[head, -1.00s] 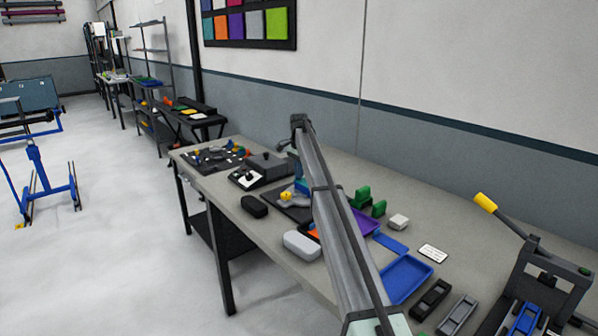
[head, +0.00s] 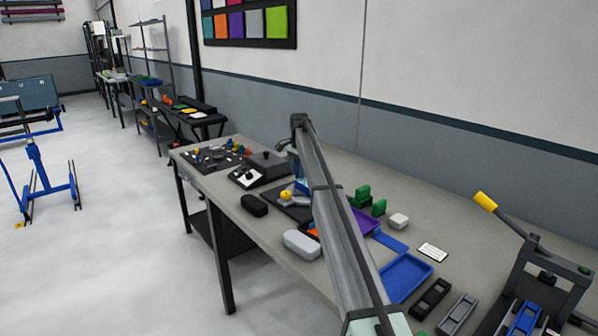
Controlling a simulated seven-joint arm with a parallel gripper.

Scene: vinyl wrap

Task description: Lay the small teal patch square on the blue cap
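In the head view my arm rises from the bottom and bends over the workbench. A small blue piece (head: 301,186) shows just left of the arm, over a dark mat (head: 273,201); I cannot tell if it is the blue cap or part of my gripper. A small yellow object (head: 286,195) is beside it. My gripper is mostly or wholly behind my own arm, so its fingers and anything in them cannot be made out. I cannot pick out the teal patch.
On the bench (head: 262,238) stand a grey rounded case (head: 302,244), a black case (head: 254,205), a blue tray (head: 405,276), a purple tray (head: 361,219), green blocks (head: 362,196) and a white card (head: 433,252). A yellow-handled press (head: 548,272) stands at right.

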